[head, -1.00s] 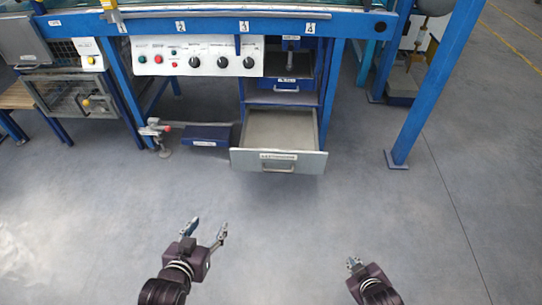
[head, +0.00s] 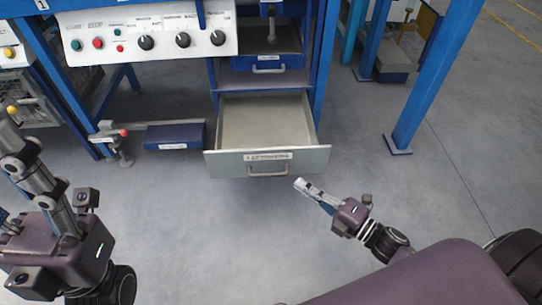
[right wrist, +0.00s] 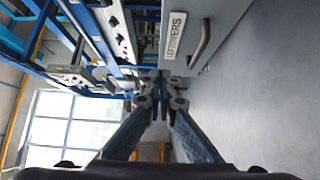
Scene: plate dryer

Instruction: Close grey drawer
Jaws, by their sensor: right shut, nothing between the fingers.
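The grey drawer (head: 225,163) is pulled out of the blue cabinet and looks empty inside. Its front has a white label and a metal handle (head: 267,171). In the right wrist view the grey front (right wrist: 232,12) stands above and right of the fingertips, with its handle (right wrist: 201,45) seen close. My right gripper (head: 303,186) is shut and empty, just in front of the drawer's lower right corner; I see no clear contact.
A blue drawer (head: 267,64) above the grey one is shut. A control panel (head: 148,36) with knobs is at upper left. A low blue box (head: 174,136) lies left of the drawer. A blue post (head: 423,90) stands to the right. The floor in front is clear.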

